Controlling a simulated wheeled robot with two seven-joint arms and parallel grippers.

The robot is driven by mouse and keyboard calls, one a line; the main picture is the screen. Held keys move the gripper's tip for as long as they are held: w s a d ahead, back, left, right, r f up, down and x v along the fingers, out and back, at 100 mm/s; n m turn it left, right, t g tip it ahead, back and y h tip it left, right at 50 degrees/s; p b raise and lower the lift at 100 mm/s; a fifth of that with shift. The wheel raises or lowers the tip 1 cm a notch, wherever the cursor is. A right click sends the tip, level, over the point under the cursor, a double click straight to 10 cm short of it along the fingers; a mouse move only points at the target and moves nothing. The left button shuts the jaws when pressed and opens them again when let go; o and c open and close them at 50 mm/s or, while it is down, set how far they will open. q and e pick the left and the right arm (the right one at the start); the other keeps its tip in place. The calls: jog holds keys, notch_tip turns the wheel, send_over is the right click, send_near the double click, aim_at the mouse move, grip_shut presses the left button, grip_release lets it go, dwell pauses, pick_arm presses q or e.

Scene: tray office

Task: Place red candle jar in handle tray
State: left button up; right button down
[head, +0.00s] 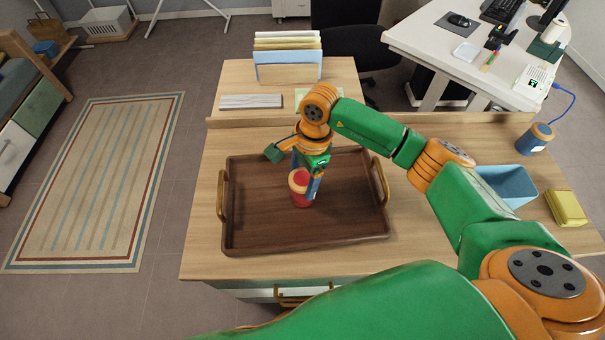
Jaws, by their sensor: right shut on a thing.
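The red candle jar (300,189) with a tan upper part is inside the handle tray, near its middle. The handle tray (260,238) is dark brown wood with brass handles at its left and right ends, and lies on the wooden desk. My right gripper (307,178) reaches down over the tray and is shut on the red candle jar, which looks upright. The fingers hide part of the jar. I cannot tell whether the jar's base touches the tray floor. My left gripper is not in view.
A light blue bin (508,186), a yellow block-like item (566,208) and a blue jar (535,138) stand on the desk right of the tray. A file holder (287,62) and a grey slab (251,101) are behind. The desk strip left of the tray is clear.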

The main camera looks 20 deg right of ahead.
jog(key=shift+f+b, duration=0.25)
jog(key=shift+b, duration=0.1)
grip_release()
jog(key=shift+r+p, duration=0.4)
jog(key=shift+p, duration=0.05)
notch_tip(320, 180, up, 12)
jog(key=d+b, duration=0.1)
jog(key=b, duration=0.1)
jog(key=shift+w+d+f, duration=0.15)
jog(key=shift+d+f, duration=0.05)
jog(key=shift+d, duration=0.15)
jog(key=shift+f, duration=0.1)
